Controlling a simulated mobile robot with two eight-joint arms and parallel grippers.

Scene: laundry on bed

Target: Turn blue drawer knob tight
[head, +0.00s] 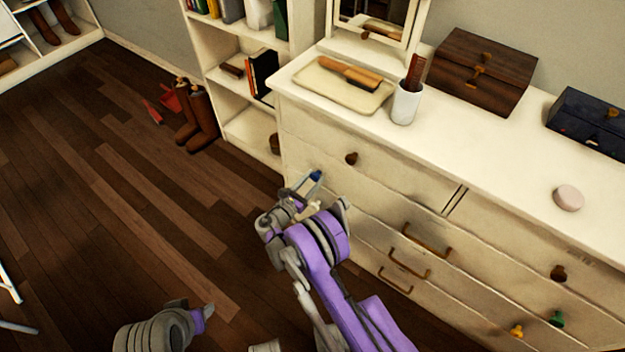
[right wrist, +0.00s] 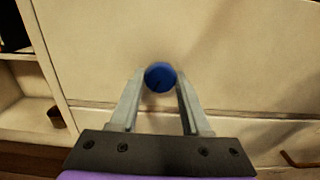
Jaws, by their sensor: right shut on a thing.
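The blue drawer knob (head: 316,175) sits on the left part of the cream dresser's (head: 395,160) front, below a brown knob (head: 351,158). My right gripper (head: 308,182) reaches the dresser front there. In the right wrist view the blue knob (right wrist: 160,77) lies between the fingertips of my right gripper (right wrist: 160,82), with one finger on each side, shut on it. The knob's base is hidden behind its round face. My left arm shows only in part at the bottom of the head view, and its fingers cannot be made out.
The dresser front also carries bar handles (head: 427,240), a yellow knob (head: 516,330), a green knob (head: 556,319) and a dark knob (head: 558,272). A white shelf (head: 250,130) stands close on the left, with brown boots (head: 200,115) beside it.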

